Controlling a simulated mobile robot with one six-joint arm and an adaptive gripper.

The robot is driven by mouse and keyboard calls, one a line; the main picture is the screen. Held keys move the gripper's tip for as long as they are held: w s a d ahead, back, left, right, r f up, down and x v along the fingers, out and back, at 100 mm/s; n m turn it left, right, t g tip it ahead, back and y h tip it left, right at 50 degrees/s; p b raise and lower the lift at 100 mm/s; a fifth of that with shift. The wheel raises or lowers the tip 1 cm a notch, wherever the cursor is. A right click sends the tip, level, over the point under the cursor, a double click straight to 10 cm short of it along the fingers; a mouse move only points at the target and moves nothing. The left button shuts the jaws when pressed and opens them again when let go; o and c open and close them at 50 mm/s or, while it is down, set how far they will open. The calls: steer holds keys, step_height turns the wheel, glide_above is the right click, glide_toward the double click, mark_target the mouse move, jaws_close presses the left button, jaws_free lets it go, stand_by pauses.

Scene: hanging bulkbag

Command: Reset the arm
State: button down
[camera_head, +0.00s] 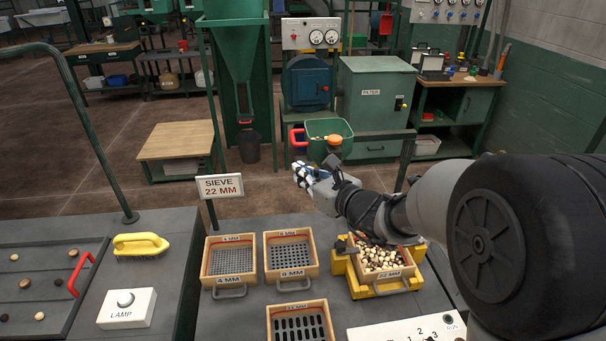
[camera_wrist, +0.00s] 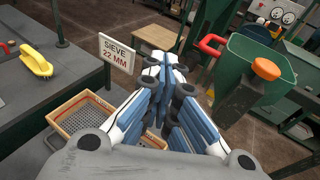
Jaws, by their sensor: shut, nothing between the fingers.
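My gripper (camera_head: 302,174) is at the end of my arm, which reaches in from the right in the head view. It is held above the far side of the grey bench (camera_head: 226,232). In the wrist view my gripper (camera_wrist: 168,75) has its blue and white fingers together with nothing between them. The fingers hide part of the sieve trays below.
Sieve trays (camera_head: 230,260) and a yellow stand (camera_head: 355,290) bearing a filled sieve (camera_head: 405,268) are on the bench. A sign (camera_head: 220,186), yellow brush (camera_head: 141,245) and lamp box (camera_head: 127,309) are left.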

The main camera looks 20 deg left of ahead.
steer(key=s+d+r+n+g+h, duration=0.1)
steer(key=s+d+r+n+g, duration=0.2)
steer(key=s+d+n, duration=0.5)
steer(key=s+d+r+n+g+h, duration=0.2)
steer(key=s+d+n, duration=0.2)
steer(key=s+n, duration=0.45)
steer(key=s+d+f+n+h, duration=0.1)
steer(key=s+d+n+h, duration=0.1)
steer(key=d, duration=0.7)
steer(key=s+d+f+n+t+h, duration=0.1)
steer(key=s+d+f+n+h, duration=0.1)
steer(key=s+d+h, duration=0.3)
steer(key=s+d+f+n+h, duration=0.2)
steer(key=s+d, duration=0.5)
steer(key=d, duration=0.5)
steer(key=shift+d+n+h, duration=0.3)
steer(key=shift+n+h, duration=0.5)
steer(key=shift+n, duration=0.05)
